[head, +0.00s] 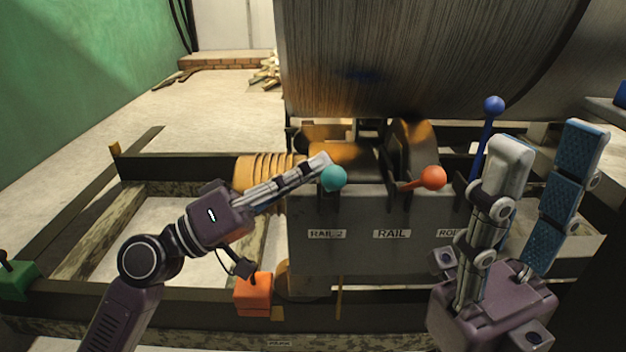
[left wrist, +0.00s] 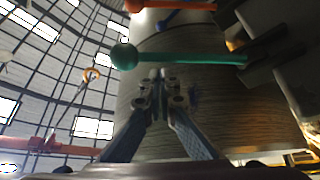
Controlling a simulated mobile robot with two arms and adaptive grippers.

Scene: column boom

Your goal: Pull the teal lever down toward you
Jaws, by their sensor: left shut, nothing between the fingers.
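The teal lever (head: 334,178) has a round knob and stands at the left end of the grey control box, above the label "RAIL 2". In the head view its knob points toward me and hides most of its shaft. My left gripper (head: 320,162) is shut and empty, its fingertips at the upper left of the knob. In the left wrist view the teal shaft (left wrist: 190,58) runs across just beyond the shut fingertips (left wrist: 158,76), with the knob to the left. I cannot tell whether the fingers touch it. My right gripper (head: 547,140) is open and empty at the right.
An orange lever (head: 433,177) and an upright blue lever (head: 489,130) stand right of the teal one on the grey control box (head: 365,255). A large metal drum (head: 400,60) is behind. An orange box (head: 253,293) sits on the front beam below my left arm.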

